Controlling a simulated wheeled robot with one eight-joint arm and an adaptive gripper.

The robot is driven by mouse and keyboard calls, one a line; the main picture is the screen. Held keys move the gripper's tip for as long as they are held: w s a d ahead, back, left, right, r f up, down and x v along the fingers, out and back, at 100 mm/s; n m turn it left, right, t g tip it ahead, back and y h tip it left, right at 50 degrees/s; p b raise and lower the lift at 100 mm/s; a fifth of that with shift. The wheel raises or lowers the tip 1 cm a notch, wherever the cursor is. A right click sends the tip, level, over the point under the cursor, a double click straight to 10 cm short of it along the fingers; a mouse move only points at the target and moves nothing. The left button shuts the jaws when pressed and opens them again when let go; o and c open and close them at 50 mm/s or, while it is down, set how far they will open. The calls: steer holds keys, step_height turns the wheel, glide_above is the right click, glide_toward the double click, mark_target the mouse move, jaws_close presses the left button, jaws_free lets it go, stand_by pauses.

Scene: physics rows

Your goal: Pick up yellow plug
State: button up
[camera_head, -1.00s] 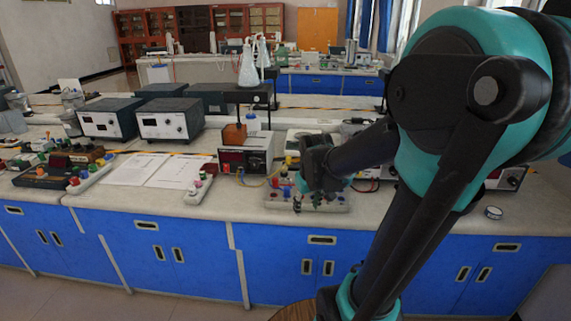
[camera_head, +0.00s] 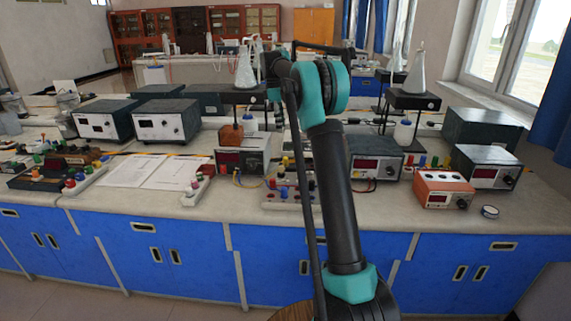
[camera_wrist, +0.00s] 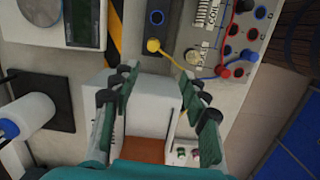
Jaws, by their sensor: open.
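The yellow plug (camera_wrist: 153,45) shows as a small round yellow head at the upper middle of the wrist view, on a grey board (camera_wrist: 176,14) with sockets. A thin yellow lead runs from it toward the right. My gripper (camera_wrist: 157,74) is open and empty; its two fingers are spread wide, and in the picture the plug lies just beyond and between the tips, apart from both. The height gap is hard to tell. In the head view my arm covers part of the same board (camera_head: 284,202), and I cannot make out my fingers or surely pick out the plug.
A red plug (camera_wrist: 223,72) and blue lead lie right of the yellow plug. A white-cased meter (camera_head: 243,160) carries a brown block (camera_head: 231,135) and stands left of the board. Stands with flasks rise behind. An orange meter (camera_head: 443,190) stands to the right.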

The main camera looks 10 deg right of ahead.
steer(key=w, duration=0.1)
glide_toward(286, 158)
steer(key=shift+n, duration=0.4)
steer(key=f, duration=0.5)
steer(key=shift+d, duration=0.25)
steer(key=shift+w+d+f, duration=0.1)
steer(key=shift+d+f, duration=0.1)
steer(key=shift+f, duration=1.1)
steer(key=shift+w+d+f, duration=0.1)
steer(key=shift+d+f, duration=0.1)
steer(key=shift+f, duration=1.1)
steer(key=shift+c, duration=0.4)
jaws_close()
